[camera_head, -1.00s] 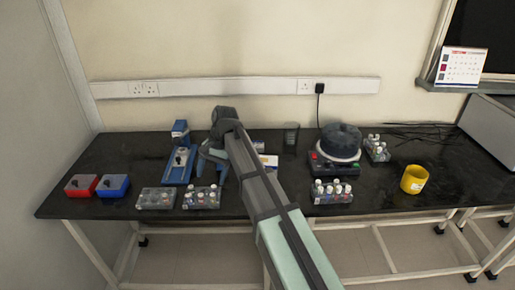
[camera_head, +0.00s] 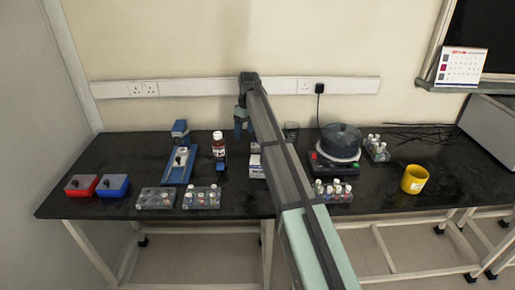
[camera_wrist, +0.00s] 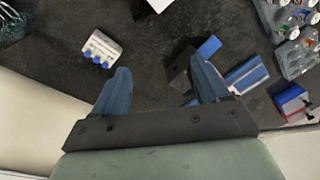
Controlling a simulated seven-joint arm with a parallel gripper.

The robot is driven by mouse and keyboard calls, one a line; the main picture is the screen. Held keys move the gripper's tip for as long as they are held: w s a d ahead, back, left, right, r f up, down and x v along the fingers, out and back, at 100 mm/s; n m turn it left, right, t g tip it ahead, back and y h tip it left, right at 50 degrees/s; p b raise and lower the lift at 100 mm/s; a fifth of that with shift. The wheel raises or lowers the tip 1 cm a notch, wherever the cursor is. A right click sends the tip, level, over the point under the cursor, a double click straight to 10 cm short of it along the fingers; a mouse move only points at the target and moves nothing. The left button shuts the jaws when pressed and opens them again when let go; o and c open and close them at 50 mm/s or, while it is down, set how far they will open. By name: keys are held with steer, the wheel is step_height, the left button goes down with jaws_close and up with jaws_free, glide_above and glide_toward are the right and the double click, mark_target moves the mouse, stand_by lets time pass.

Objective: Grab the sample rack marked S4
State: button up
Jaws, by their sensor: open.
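Two racks show at the right of the wrist view (camera_wrist: 297,52). A small pale block with blue spots (camera_wrist: 103,48), possibly a rack, lies beyond my left finger in the wrist view. My gripper (camera_wrist: 163,87), also in the head view (camera_head: 244,130), is open and empty above the back of the bench.
A round device (camera_head: 341,146) and yellow cup (camera_head: 415,180) are to the right. Red (camera_head: 81,186) and blue (camera_head: 113,186) boxes sit far left.

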steer(key=w+d+n+h, duration=0.1)
steer(key=w+d+n, duration=0.45)
steer(key=w, duration=0.25)
steer(key=n, duration=0.1)
glide_above(257, 146)
steer(key=w, duration=0.1)
steer(key=f, duration=0.7)
steer(key=shift+w+d+f, duration=0.15)
steer(key=shift+d+f, duration=0.45)
steer(key=shift+f, duration=2.45)
steer(key=c, duration=1.1)
steer(key=shift+c, duration=0.2)
